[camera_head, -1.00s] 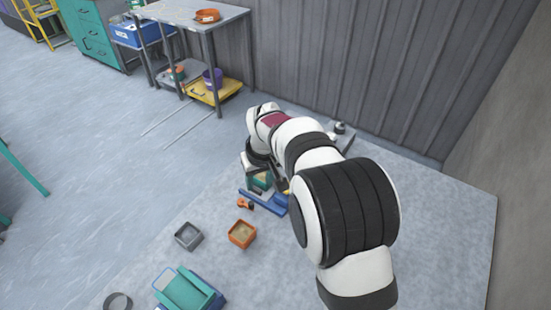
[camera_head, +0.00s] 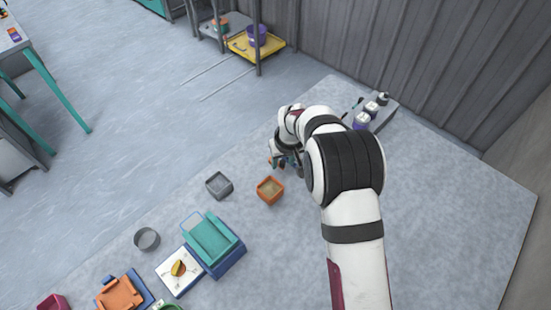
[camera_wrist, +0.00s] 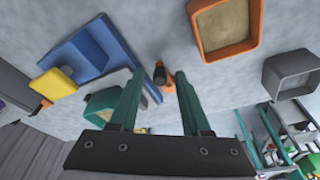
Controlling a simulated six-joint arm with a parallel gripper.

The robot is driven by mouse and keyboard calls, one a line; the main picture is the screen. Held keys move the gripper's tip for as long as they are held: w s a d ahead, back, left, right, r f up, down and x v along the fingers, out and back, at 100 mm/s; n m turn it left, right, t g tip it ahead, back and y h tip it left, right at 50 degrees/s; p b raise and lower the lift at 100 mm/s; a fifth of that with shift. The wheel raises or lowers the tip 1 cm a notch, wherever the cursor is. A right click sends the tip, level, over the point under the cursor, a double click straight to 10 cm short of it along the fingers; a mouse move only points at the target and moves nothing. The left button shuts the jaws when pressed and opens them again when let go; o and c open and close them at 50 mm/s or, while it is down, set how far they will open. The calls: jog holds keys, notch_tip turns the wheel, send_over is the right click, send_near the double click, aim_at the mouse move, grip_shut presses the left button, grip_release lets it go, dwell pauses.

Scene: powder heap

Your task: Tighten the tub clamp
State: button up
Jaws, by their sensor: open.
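My gripper (camera_wrist: 160,76) is open, its two green fingers pointing down toward the floor slab. Between the fingertips in the wrist view is a small orange piece with a dark knob (camera_wrist: 159,74); nothing is gripped. To its left is a blue base (camera_wrist: 98,47) with a yellow part (camera_wrist: 54,84). A green tub (camera_wrist: 101,103) with tan contents shows partly behind the left finger. I cannot tell for sure which of the orange or yellow parts is the tub clamp. In the head view my gripper (camera_head: 285,160) and arm hide most of this area.
An orange box of tan powder (camera_head: 270,189) and a grey box (camera_head: 219,185) stand close by. Farther left are a teal-and-blue bin (camera_head: 222,256), a grey round dish (camera_head: 147,239) and a white scale-like plate (camera_head: 174,274). Bottles (camera_head: 370,108) stand behind the arm. The right slab is clear.

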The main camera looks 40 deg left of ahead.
jog(key=shift+c, duration=0.3)
grip_shut()
jog(key=m, duration=0.2)
jog(key=s+m, duration=0.1)
jog(key=m, duration=0.1)
jog(key=shift+s+a+t+h, duration=0.1)
jog(key=shift+s+t+h, duration=0.1)
jog(key=shift+t+h, duration=0.15)
jog(key=shift+m, duration=0.3)
jog(key=m, duration=0.1)
jog(key=s+m, duration=0.1)
jog(key=m+h, duration=0.1)
jog(key=m, duration=0.1)
jog(key=shift+s+a+t, duration=0.15)
jog(key=shift+a+t, duration=0.2)
jog(key=m, duration=0.2)
jog(key=s+a+m+h, duration=0.1)
jog(key=m, duration=0.2)
jog(key=shift+s+a, duration=0.1)
jog(key=shift+s, duration=0.05)
jog(key=m, duration=0.2)
jog(key=a+m+h, duration=0.1)
jog(key=m, duration=0.1)
jog(key=shift+s, duration=0.35)
jog(key=shift+a, duration=0.1)
